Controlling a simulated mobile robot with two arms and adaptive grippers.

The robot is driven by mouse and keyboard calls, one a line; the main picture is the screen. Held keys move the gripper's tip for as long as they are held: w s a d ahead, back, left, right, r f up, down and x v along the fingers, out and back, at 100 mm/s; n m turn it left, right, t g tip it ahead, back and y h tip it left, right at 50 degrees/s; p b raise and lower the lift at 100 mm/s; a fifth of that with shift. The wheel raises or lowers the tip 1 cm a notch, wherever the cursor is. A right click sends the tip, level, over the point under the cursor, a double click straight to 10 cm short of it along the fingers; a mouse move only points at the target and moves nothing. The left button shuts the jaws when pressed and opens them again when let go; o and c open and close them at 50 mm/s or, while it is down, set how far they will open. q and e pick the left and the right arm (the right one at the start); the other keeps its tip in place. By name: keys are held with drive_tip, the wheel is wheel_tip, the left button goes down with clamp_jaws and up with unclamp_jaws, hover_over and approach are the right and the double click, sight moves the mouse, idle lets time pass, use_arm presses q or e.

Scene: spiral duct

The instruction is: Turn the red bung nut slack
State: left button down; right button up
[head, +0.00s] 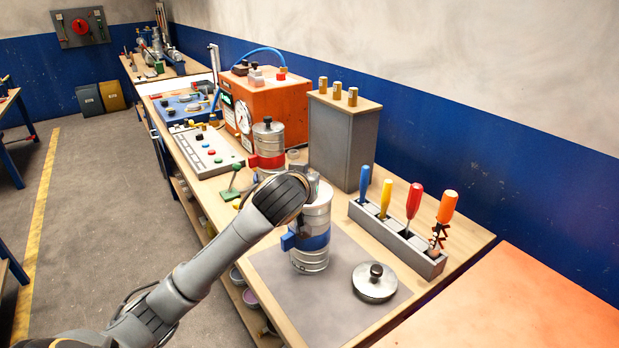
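No part is clearly recognisable as the bung nut. A metal canister with a red band (268,162) stands upright behind my arm, with a red block on the band's left side and a black knob on top. A metal canister with a blue band (312,240) stands nearer, on the grey mat (285,290). My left arm comes in from the lower left, and its wrist covers part of the blue-banded canister's top. My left gripper (312,186) is at that canister's top, mostly hidden behind the wrist; its fingers cannot be made out. My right gripper is out of view.
A loose metal lid (375,283) lies on the mat's right. A tool rack (397,240) with several coloured handles stands right of the mat. A grey box (342,140) and an orange machine (262,105) stand behind. The mat's front is clear.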

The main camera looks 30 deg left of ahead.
use_arm(q)
drive_tip(key=shift+f, duration=0.15)
idle(0.7)
drive_tip(key=c, duration=1.5)
unclamp_jaws()
drive_tip(key=shift+a, duration=0.15)
drive_tip(key=shift+o, duration=0.2)
drive_tip(key=v, duration=1.2)
drive_tip(key=shift+w, duration=0.1)
